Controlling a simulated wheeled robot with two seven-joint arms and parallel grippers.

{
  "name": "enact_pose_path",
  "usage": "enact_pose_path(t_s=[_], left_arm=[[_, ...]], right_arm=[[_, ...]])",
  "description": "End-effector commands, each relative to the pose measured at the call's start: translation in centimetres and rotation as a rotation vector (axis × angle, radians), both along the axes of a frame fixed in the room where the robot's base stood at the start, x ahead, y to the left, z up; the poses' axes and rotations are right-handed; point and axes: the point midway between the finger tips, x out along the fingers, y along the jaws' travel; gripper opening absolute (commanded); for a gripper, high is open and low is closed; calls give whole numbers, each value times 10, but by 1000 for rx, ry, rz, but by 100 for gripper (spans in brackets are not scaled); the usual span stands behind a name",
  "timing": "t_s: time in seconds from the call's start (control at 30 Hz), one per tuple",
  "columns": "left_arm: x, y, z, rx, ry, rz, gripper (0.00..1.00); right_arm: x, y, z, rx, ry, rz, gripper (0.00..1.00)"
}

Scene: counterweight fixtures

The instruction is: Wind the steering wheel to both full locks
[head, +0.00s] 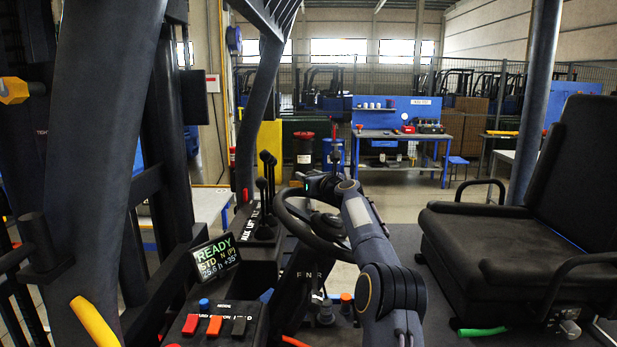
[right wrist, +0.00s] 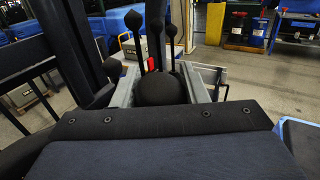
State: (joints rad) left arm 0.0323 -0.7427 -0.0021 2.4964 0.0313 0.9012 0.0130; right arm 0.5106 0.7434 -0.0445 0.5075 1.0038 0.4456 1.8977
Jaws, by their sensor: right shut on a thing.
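The black steering wheel (head: 285,213) stands tilted near the middle of the head view, on a column behind the F N R panel. My right arm reaches over it from the lower right and covers part of its right side. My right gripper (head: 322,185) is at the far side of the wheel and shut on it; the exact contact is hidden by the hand. My left gripper is not in view.
Black levers (head: 268,175) rise just left of the wheel, and show close in the right wrist view (right wrist: 155,40). A READY display (head: 216,257) and a switch panel (head: 215,325) stand lower left. A black seat (head: 510,245) is on the right. A blue workbench (head: 405,136) stands far back.

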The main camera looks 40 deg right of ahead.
Motion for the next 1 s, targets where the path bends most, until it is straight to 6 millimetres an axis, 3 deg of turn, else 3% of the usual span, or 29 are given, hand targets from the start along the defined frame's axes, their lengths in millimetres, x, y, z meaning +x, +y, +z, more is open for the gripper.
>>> enact_pose_path(t_s=[0.6,1.0], left_arm=[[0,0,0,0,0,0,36],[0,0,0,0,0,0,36]], right_arm=[[-16,-55,-24,87,118,-345,0],[-29,-74,-33,132,161,-478,0]])
